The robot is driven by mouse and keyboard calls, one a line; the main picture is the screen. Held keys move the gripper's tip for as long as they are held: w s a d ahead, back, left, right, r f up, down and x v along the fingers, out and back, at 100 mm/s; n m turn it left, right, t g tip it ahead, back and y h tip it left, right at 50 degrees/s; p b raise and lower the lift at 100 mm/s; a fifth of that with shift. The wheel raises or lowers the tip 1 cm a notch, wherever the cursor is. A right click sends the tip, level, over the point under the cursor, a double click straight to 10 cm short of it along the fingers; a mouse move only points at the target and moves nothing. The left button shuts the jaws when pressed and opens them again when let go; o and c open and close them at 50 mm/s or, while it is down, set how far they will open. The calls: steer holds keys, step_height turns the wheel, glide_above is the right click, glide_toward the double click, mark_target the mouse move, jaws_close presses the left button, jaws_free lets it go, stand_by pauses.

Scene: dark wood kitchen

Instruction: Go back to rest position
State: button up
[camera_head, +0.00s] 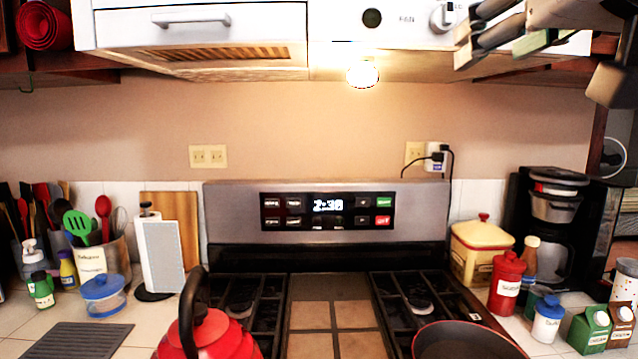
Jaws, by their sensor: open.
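My gripper (470,35) is in the upper right of the head view, in front of the range hood (400,45). Its fingers point left and are spread apart, with nothing visible between them. It is well above the counter and stove, apart from the things below. Part of my arm runs off the top right edge.
A red kettle (215,340) stands at the stove's front left and a dark pan (465,342) at its front right. Canisters, cartons and a black coffee maker (548,225) crowd the right counter. Utensils and a paper towel roll (161,255) stand left.

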steer(key=s+f+g+p, duration=0.1)
steer(key=s+f+g, duration=0.3)
steer(key=f, duration=0.6)
steer(key=s+f+g+p, duration=0.1)
steer(key=s+f+g, duration=0.3)
steer(key=f, duration=0.7)
steer(key=s+f+g+p, duration=0.2)
steer(key=s+f+g, duration=0.2)
steer(key=f, duration=0.6)
steer(key=shift+s+f, duration=0.4)
steer(key=shift+s, duration=0.75)
